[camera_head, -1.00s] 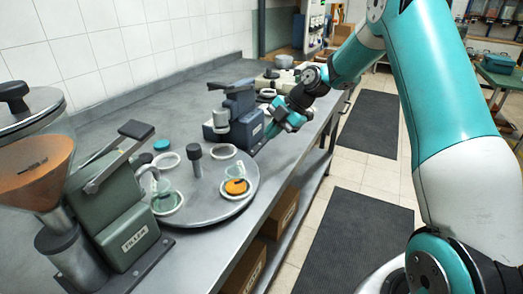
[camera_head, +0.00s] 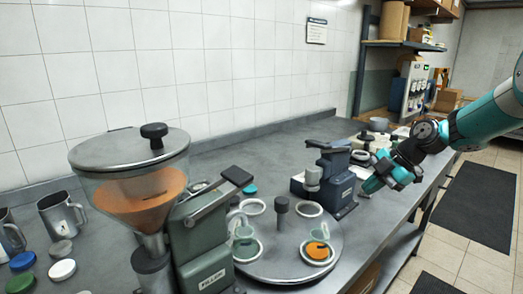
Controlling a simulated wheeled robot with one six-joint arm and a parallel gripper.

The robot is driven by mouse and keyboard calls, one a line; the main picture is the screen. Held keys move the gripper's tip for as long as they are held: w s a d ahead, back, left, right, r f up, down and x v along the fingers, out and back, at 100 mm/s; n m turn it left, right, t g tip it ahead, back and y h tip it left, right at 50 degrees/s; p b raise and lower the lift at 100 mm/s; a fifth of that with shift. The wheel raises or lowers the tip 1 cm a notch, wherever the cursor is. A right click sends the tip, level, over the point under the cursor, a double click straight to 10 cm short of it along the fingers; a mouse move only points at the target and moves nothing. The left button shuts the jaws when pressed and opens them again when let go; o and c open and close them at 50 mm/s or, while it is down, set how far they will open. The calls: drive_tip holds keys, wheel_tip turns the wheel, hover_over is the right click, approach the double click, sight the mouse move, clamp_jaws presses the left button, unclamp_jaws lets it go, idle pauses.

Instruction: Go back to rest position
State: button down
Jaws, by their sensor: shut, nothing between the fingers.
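My gripper (camera_head: 374,180) is at the right of the view, at the end of my teal and white arm. It is shut and empty, just right of the blue capping machine (camera_head: 337,180) and above the front edge of the counter. A round grey turntable (camera_head: 277,268) stands left of it, with white rings, a clear jar (camera_head: 245,243) and a jar with orange contents (camera_head: 318,250) on it. Nothing hangs from the gripper.
The grey counter (camera_head: 262,160) runs along a white tiled wall. A green filler machine (camera_head: 205,245) with an orange-filled hopper (camera_head: 140,198), metal mugs (camera_head: 62,214) and several coloured lids (camera_head: 62,270) are at the left. Dark mats (camera_head: 478,212) lie on the floor at right.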

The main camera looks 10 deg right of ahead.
drive_tip(key=s+a+r+m+g+h+p, duration=0.1)
drive_tip(key=s+a+r+m, duration=0.3)
drive_tip(key=s+a, duration=0.4)
drive_tip(key=s+a+r+m+g, duration=0.1)
drive_tip(key=s+a+r+m, duration=0.3)
drive_tip(key=s+a, duration=0.45)
drive_tip(key=s+a+m, duration=0.1)
drive_tip(key=s+m, duration=0.2)
drive_tip(key=s, duration=0.5)
drive_tip(key=s+a+m+h, duration=0.1)
drive_tip(key=s+m, duration=0.2)
drive_tip(key=s, duration=0.5)
drive_tip(key=shift+s+a+r+g+p, duration=0.15)
drive_tip(key=shift+s+a+g+p, duration=0.15)
drive_tip(key=shift+a, duration=0.1)
